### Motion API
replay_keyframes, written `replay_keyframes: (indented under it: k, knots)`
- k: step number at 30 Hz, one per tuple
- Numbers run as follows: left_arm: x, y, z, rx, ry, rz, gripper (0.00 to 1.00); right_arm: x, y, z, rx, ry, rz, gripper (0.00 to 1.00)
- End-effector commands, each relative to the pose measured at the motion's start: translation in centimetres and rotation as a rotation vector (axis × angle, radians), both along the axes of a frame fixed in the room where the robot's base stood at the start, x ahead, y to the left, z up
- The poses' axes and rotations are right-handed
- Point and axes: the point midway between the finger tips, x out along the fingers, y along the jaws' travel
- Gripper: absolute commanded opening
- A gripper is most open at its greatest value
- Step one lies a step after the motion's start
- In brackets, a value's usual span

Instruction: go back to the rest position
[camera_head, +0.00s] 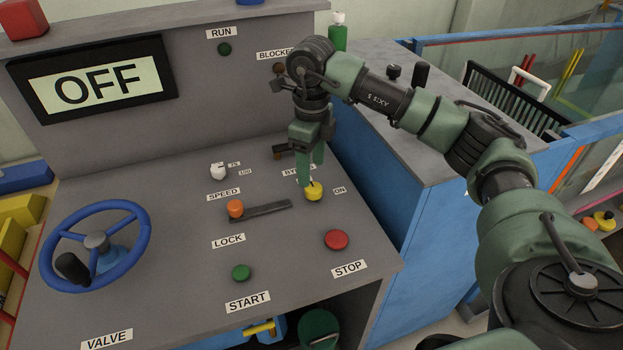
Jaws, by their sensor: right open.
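My right gripper (310,178) hangs pointing down over the grey control desk (185,245). Its fingers are slightly apart and appear empty. The fingertips are close above or beside the yellow knob (314,192) near the ON label; I cannot tell whether they touch it. The gripper partly covers the BYPASS label. My right arm (440,115) reaches in from the right edge and bends down at the wrist. My left gripper is not in view.
The desk carries a blue valve wheel (97,243), a white speed knob (218,171), an orange lock handle (235,208), a green START button (240,272) and a red STOP button (337,240). The display (95,82) reads OFF. A blue-sided cabinet (420,240) stands to the right.

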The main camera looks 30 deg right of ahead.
Motion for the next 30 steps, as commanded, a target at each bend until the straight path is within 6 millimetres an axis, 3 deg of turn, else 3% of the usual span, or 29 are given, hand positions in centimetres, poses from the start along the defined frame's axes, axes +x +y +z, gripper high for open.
replay_keyframes:
  k: [6, 22, 25, 30]
  knots:
    - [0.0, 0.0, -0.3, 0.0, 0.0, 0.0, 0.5, 0.0, 0.0, 1.9, 0.0, 0.0, 0.001, 0.59]
    - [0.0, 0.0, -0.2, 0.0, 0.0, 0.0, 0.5, 0.0, 0.0, 2.0, -0.001, 0.001, 0.001, 0.59]
    - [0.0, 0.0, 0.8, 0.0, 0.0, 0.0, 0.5, 0.0, 0.0, 3.1, 0.0, 0.0, 0.001, 0.59]
    - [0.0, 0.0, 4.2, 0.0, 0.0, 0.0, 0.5, 0.0, 0.0, 6.4, 0.0, 0.0, 0.001, 0.59]
